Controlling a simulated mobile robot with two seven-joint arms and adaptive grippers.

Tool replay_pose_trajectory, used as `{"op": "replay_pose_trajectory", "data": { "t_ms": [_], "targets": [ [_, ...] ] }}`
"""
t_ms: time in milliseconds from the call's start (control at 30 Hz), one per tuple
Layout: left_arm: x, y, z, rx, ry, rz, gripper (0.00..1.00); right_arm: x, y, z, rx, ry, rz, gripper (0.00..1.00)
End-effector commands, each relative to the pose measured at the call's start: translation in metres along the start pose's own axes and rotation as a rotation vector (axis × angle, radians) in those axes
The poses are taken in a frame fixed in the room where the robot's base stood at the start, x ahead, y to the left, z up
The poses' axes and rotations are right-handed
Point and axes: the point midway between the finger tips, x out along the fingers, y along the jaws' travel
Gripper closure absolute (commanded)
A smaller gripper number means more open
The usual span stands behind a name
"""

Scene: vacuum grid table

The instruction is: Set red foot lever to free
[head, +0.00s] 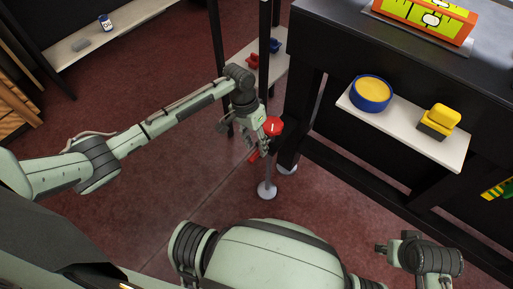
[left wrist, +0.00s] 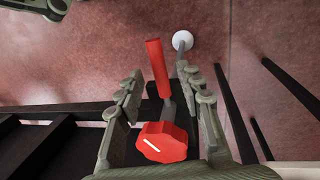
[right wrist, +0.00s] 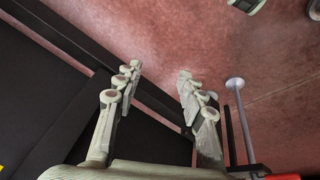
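The red foot lever (left wrist: 154,68) is a red bar beside a thin stand, below a red faceted knob (left wrist: 162,142) with a white line. In the head view the knob (head: 273,126) sits at the top of the stand by the table leg, and the lever (head: 254,156) shows low behind my left gripper (head: 265,147). My left gripper (left wrist: 163,82) is open, pointing down, with its fingers on either side of the lever and knob; I cannot tell whether they touch. My right gripper (right wrist: 157,92) is open and empty over the floor beside the table frame.
The black table (head: 330,45) stands on dark legs at the right. Its white side shelf (head: 405,128) holds a blue bowl (head: 371,93) and a yellow-and-black block (head: 439,121). The stand's round white foot (head: 267,190) rests on open reddish floor.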

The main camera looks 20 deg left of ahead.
Motion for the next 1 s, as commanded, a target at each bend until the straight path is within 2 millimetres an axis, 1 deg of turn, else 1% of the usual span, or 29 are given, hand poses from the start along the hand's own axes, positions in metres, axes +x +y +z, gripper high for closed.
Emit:
{"op": "replay_pose_trajectory", "data": {
  "t_ms": [33, 133, 433, 467, 733, 1000],
  "targets": [
    [0.007, 0.0, 0.0002, 0.0, -0.001, 0.001, 0.63, -0.0018, 0.0016, 0.0023, -0.001, -0.004, 0.004, 0.6],
    [0.0137, 0.0, 0.0003, 0.001, -0.001, 0.0, 0.63, -0.0048, 0.0046, 0.0065, -0.005, -0.011, 0.01, 0.6],
    [0.0165, -0.0001, 0.0002, 0.001, 0.001, 0.0, 0.63, -0.0087, 0.0085, 0.0056, -0.011, -0.008, 0.018, 0.6],
    [0.0165, -0.0001, 0.0002, 0.001, 0.001, 0.0, 0.66, -0.0087, 0.0085, 0.0055, -0.011, -0.008, 0.018, 0.6],
    [0.0163, -0.0001, 0.0002, 0.001, 0.001, 0.0, 0.99, -0.007, 0.0071, 0.0053, -0.008, -0.008, 0.015, 0.6],
    [0.0161, -0.0001, 0.0001, 0.001, 0.001, -0.001, 1.0, -0.0049, 0.004, 0.0063, -0.002, -0.012, 0.009, 0.6]
  ]
}}
